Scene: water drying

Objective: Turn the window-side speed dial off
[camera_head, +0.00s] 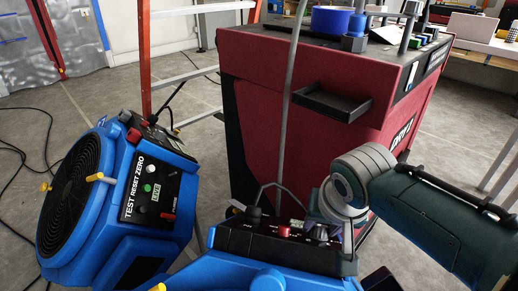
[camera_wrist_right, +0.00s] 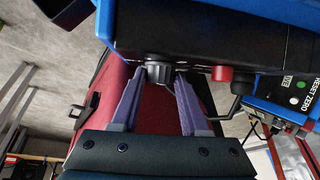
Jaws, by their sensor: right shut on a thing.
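My right gripper (camera_head: 320,232) reaches down from the right onto the black control panel (camera_head: 262,243) of the near blue blower (camera_head: 235,272). In the right wrist view, its two purple-grey fingers (camera_wrist_right: 160,80) are shut on a dark ribbed dial (camera_wrist_right: 159,72), one finger on each side. The dial is mostly hidden by the fingers in the head view, and its pointer setting cannot be read. A red knob (camera_head: 284,231) sits beside it on the same panel; it also shows in the right wrist view (camera_wrist_right: 221,74). My left gripper is not in view.
A second blue blower (camera_head: 165,225) with TEST, RESET and ZERO labels stands at left. A large red machine (camera_head: 290,125) with a black tray (camera_head: 331,103) stands behind the panel. An orange ladder (camera_head: 145,60) and loose black cables are at left.

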